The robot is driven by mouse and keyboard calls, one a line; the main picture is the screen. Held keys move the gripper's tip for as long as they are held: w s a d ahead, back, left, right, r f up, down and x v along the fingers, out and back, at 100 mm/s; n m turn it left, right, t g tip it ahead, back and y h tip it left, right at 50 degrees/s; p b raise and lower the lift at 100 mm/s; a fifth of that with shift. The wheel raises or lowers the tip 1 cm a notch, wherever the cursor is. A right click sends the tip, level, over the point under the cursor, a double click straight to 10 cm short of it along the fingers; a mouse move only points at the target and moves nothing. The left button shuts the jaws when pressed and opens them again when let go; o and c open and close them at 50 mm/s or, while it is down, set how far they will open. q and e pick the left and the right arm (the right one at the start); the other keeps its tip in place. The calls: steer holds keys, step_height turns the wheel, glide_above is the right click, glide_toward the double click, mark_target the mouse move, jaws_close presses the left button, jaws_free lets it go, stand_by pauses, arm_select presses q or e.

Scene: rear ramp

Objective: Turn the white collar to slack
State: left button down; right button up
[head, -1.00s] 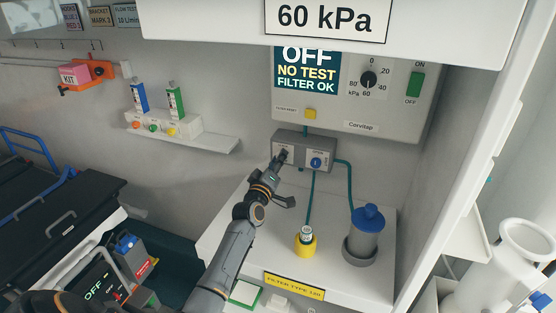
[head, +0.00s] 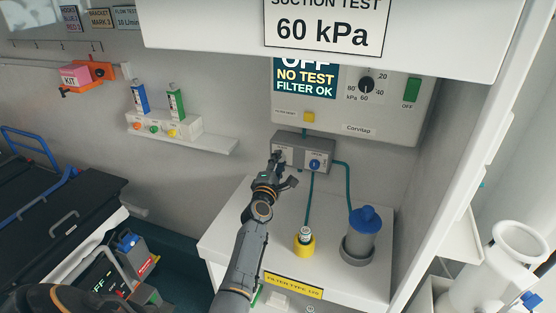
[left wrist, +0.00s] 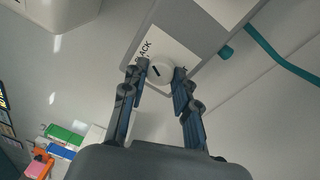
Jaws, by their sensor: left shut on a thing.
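The white collar (left wrist: 161,74) is a round knob with a dark pointer line, on a white label plate of a grey box (head: 322,156) on the wall. The pointer slants toward the upper left, near partly covered lettering ending in "LACK". My left gripper (head: 277,160) is at the left half of this box, and its fingers hide the collar in the head view. In the left wrist view the two fingers (left wrist: 159,78) are shut on the collar, one on each side.
A blue knob (head: 315,164) sits close to the right on the same box, with teal tubes running from it. Below, a yellow-based fitting (head: 304,244) and a blue-lidded canister (head: 363,235) stand on the white counter (head: 233,218). The suction panel (head: 410,122) hangs above.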

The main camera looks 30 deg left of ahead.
arm_select(q)
steer(key=shift+n+g+p, duration=0.3)
steer(key=shift+n+p, duration=0.6)
steer(key=shift+n, duration=1.4)
steer(key=shift+f, duration=0.1)
steer(key=c, duration=1)
jaws_free()
